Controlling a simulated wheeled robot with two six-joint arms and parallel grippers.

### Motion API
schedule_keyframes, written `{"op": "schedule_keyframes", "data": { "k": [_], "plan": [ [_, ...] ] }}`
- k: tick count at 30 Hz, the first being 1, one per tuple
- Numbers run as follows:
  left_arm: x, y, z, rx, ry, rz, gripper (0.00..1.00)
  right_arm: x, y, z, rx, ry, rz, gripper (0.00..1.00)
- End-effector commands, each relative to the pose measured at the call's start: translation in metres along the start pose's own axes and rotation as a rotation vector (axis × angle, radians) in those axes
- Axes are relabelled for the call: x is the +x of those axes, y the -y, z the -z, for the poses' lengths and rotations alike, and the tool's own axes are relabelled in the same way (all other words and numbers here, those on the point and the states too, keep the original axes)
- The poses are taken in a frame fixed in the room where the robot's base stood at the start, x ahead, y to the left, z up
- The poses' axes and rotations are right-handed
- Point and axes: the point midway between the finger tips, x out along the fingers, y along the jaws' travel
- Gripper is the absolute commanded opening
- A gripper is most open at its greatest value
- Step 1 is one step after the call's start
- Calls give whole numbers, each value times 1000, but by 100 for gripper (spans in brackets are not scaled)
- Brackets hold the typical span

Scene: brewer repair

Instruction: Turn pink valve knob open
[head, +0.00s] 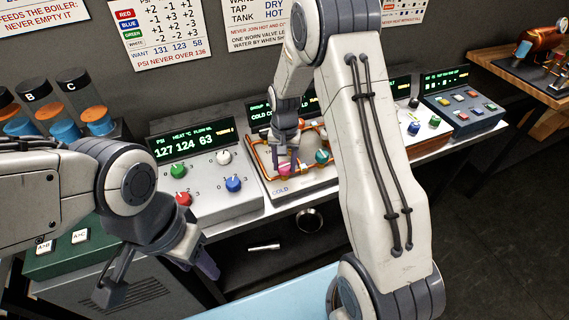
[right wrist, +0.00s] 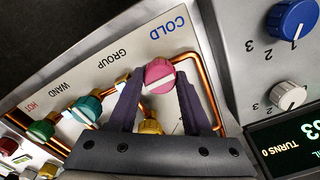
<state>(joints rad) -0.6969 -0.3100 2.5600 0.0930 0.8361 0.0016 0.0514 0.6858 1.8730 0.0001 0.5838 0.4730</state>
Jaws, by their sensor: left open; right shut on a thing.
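The pink valve knob (right wrist: 158,77) sits on the white panel beside the COLD label, on a copper pipe. It also shows in the head view (head: 284,169), partly covered by my gripper. My right gripper (right wrist: 161,88) is shut on the pink knob, with one dark finger on each side of it. In the head view my right gripper (head: 286,158) reaches down onto the panel from above. My left gripper (head: 155,279) is open and empty, low at the left, in front of the counter and away from the valves.
A teal knob (head: 322,156) is just right of the pink one. A dial panel with a blue knob (head: 233,184) and readout 127 124 63 (head: 184,146) stands left. Canisters (head: 91,107) stand further left.

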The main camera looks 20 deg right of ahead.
Motion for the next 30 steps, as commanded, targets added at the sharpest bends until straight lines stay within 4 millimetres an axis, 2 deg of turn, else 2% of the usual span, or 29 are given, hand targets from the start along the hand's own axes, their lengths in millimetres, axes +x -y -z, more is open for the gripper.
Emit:
{"op": "schedule_keyframes", "data": {
  "k": [19,20,21,22,30],
  "plan": [
    [0,0,0,0,0,0,50,-2,1,2,48,-5,3,0],
    [0,0,0,0,0,0,50,-2,1,2,48,-5,3,60],
    [0,0,0,0,0,0,50,-2,1,2,48,-5,3,76],
    [0,0,0,0,0,0,50,-2,1,1,48,-4,2,79],
    [0,0,0,0,0,0,50,-1,0,1,46,-2,1,79]
  ]
}}
